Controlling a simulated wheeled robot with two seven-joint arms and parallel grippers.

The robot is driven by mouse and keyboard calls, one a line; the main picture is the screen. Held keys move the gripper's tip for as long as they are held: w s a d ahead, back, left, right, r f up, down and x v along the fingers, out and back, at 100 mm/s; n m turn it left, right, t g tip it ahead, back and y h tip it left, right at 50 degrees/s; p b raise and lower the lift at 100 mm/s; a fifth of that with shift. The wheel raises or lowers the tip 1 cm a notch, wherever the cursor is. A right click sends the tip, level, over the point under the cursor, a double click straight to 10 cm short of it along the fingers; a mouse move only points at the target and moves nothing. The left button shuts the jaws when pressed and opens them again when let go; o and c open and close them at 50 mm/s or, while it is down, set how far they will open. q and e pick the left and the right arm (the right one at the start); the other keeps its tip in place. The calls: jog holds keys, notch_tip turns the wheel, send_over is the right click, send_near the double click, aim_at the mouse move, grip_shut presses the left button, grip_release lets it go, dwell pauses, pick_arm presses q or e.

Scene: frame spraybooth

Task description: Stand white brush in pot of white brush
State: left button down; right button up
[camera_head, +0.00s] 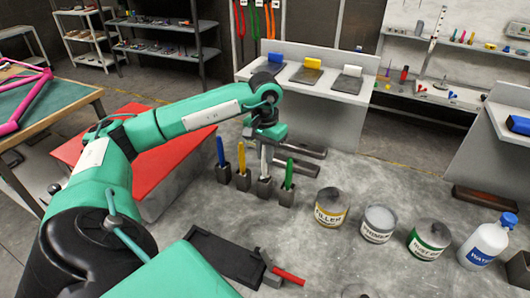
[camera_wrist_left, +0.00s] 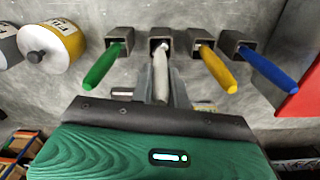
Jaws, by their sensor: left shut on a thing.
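The white brush (camera_head: 264,157) stands upright, its lower end in the dark square pot (camera_head: 264,188), third from the left in a row. My left gripper (camera_head: 266,147) is shut on the brush's upper part, above the pot. In the left wrist view the white brush (camera_wrist_left: 160,72) runs from the pot's mouth (camera_wrist_left: 161,36) to between the fingers of my left gripper (camera_wrist_left: 160,88). The brush's lower end is hidden inside the pot. My right gripper is not in view.
Blue (camera_head: 220,150), yellow (camera_head: 241,158) and green (camera_head: 289,174) brushes stand in neighbouring pots close by. Filler (camera_head: 331,209), primer (camera_head: 378,224) and another can (camera_head: 429,240) stand right. A black tray (camera_head: 228,260) lies in front. A red-topped block (camera_head: 170,178) is left.

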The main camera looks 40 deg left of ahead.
pick_arm(q)
jog(key=shift+f, duration=0.35)
jog(key=c, duration=1.3)
grip_release()
jog(key=shift+r+b, duration=0.35)
jog(key=shift+r, duration=0.15)
notch_tip(320, 180, up, 11)
jog(key=shift+r, duration=0.9)
